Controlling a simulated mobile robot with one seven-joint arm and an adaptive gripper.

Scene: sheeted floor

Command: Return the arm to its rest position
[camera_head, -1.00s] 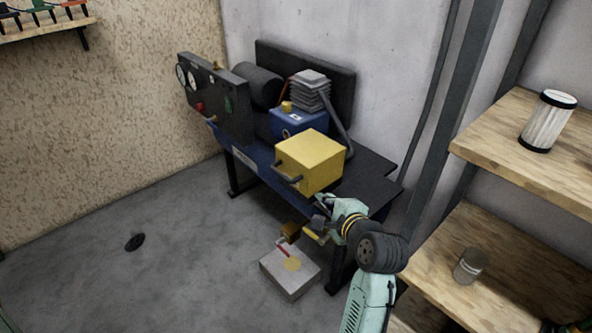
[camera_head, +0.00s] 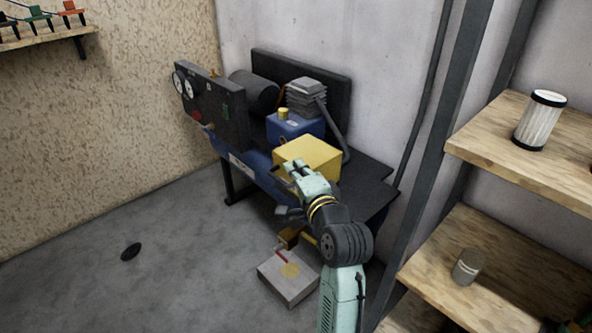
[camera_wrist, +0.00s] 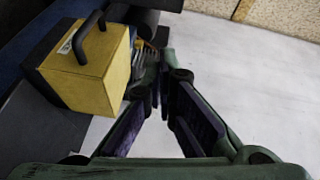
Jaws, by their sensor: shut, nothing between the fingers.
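My gripper (camera_head: 293,168) is at the end of my pale green arm, in front of the yellow box (camera_head: 318,152) in the head view. It is shut and holds nothing. In the wrist view my gripper (camera_wrist: 165,88) shows its dark fingers drawn together at the tips, with grey floor beyond them. The yellow box (camera_wrist: 100,85), with its dark handle, is at the left there, close beside the fingers. I cannot tell whether they touch.
The yellow box sits on a dark workbench (camera_head: 368,185) with a blue unit (camera_head: 293,128) and gauge panel (camera_head: 212,108). A pale box (camera_head: 287,278) lies on the floor below. Wooden shelves (camera_head: 490,250) stand at right. Floor at left is mostly open.

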